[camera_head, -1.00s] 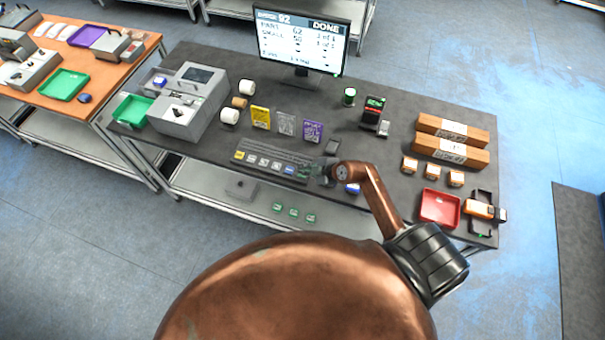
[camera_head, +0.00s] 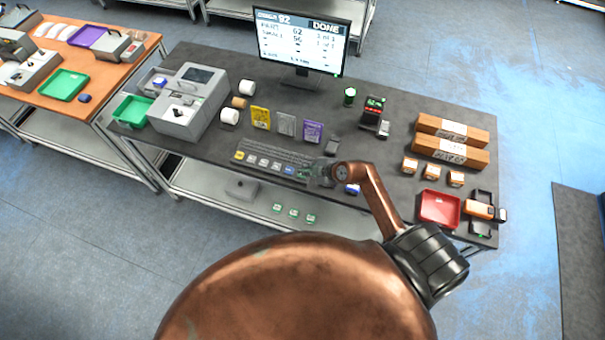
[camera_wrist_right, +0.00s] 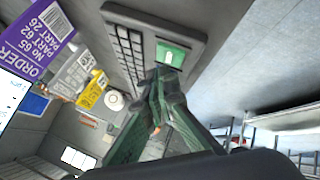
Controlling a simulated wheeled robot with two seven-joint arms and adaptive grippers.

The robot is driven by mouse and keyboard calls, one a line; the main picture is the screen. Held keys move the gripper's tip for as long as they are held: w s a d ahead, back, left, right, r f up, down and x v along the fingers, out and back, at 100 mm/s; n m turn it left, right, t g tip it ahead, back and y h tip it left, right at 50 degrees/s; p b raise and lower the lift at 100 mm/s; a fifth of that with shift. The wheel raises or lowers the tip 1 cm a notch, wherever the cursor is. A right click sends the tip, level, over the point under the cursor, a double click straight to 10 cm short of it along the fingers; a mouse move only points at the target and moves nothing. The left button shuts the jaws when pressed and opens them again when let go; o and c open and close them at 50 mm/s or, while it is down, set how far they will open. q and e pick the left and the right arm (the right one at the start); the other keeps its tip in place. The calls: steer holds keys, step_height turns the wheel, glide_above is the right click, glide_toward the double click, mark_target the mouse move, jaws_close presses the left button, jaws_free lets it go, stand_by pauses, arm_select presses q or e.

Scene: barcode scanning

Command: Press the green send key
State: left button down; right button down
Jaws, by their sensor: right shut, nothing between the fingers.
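The keyboard (camera_head: 270,158) lies near the front edge of the dark table, with a row of coloured keys along its front. The green send key (camera_wrist_right: 171,55) sits at the keyboard's end in the right wrist view; its white mark shows. My right gripper (camera_head: 310,172) is over that end of the keyboard and mostly covers the key in the head view. In the wrist view its closed fingertips (camera_wrist_right: 166,76) are right by the key's near edge; I cannot tell whether they touch it. They hold nothing. My left gripper is not in view.
The monitor (camera_head: 301,38) stands at the back and reads DONE. Yellow, grey and purple cards (camera_head: 313,131) stand behind the keyboard. A red tray (camera_head: 440,208), an orange scanner (camera_head: 480,208) and cardboard boxes (camera_head: 450,148) are at the right. A grey machine (camera_head: 188,105) is at the left.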

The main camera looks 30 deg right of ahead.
steer(key=shift+f, duration=0.1)
steer(key=shift+f, duration=0.3)
steer(key=shift+f, duration=0.45)
stand_by(0.6)
steer(key=shift+r+p, duration=0.9)
steer(key=shift+p, duration=0.55)
step_height(320, 180, up, 5)
steer(key=p, duration=0.6)
